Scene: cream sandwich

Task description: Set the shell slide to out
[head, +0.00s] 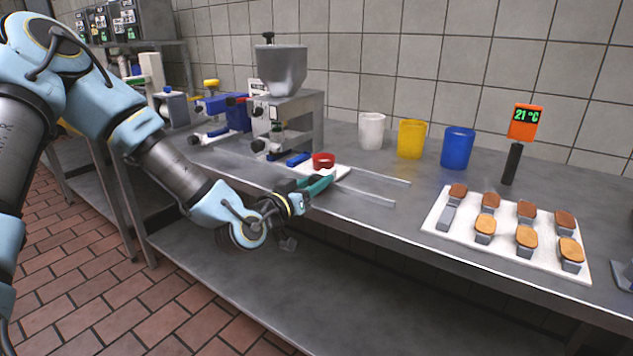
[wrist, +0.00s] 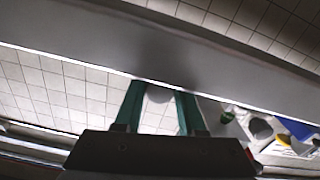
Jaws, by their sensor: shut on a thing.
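The shell slide looks to be the white plate (head: 340,171) with a red ring (head: 323,160) on it, low in front of the dispensing machine (head: 287,112). It sits at the left end of two pale rails (head: 372,196) on the bench. My gripper (head: 325,184) is at the plate's near edge, its teal fingers reaching in from the bench's front. In the wrist view my gripper (wrist: 160,92) is closed around a pale rounded piece (wrist: 159,95), which seems to be the slide's knob. The fingers hide the grip itself in the head view.
White (head: 371,131), yellow (head: 411,139) and blue (head: 458,147) cups stand behind the rails. A white board (head: 432,222) with several topped pieces lies at right. An orange display (head: 524,122) reads 21 °C. The bench between rails and board is clear.

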